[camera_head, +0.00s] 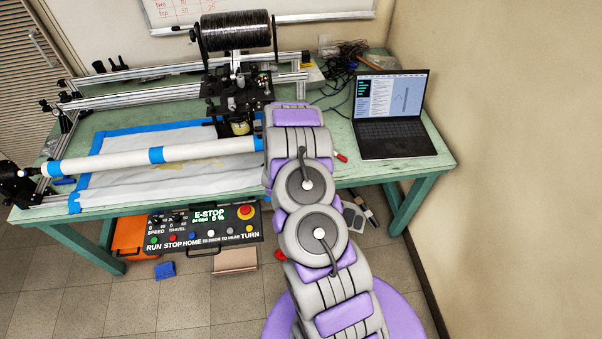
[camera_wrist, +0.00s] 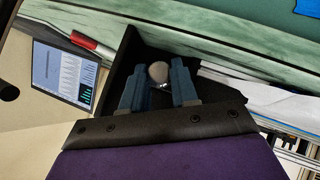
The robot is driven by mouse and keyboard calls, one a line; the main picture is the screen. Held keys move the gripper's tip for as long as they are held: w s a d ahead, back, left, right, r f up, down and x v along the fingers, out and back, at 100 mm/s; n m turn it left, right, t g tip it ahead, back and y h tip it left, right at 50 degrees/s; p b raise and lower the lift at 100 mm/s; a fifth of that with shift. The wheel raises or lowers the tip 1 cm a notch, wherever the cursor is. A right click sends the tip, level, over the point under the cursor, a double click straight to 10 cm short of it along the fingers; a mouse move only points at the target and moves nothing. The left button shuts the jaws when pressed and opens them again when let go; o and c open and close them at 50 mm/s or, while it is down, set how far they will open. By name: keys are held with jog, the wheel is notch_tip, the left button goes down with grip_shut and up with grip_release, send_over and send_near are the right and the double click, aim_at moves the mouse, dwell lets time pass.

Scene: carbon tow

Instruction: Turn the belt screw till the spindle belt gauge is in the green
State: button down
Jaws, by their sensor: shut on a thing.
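My gripper (camera_wrist: 159,84) shows in the wrist view with its two blue fingers closed on a small rounded grey knob (camera_wrist: 158,71), which looks like the belt screw. The knob stands in front of a black plate or housing (camera_wrist: 126,62) beside the green table edge. In the head view my own arm covers the gripper, the knob and the right end of the winding machine. I cannot make out the spindle belt gauge or its green zone in either view.
A white tube (camera_head: 120,160) with blue tape spans the green table (camera_head: 345,170). A control panel (camera_head: 180,232) reading E-STOP hangs at the front. A laptop (camera_head: 392,125) stands at the right; a red-capped marker (camera_wrist: 92,45) lies near my gripper. A wall closes off the right.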

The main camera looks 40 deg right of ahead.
jog(key=shift+s+f+m+t+y, duration=0.15)
jog(key=shift+m+t+y, duration=0.15)
jog(key=shift+y, duration=0.3)
jog(key=c, duration=1.1)
grip_release()
jog(key=shift+c, duration=0.2)
jog(key=shift+d, duration=0.1)
jog(key=shift+r, duration=0.25)
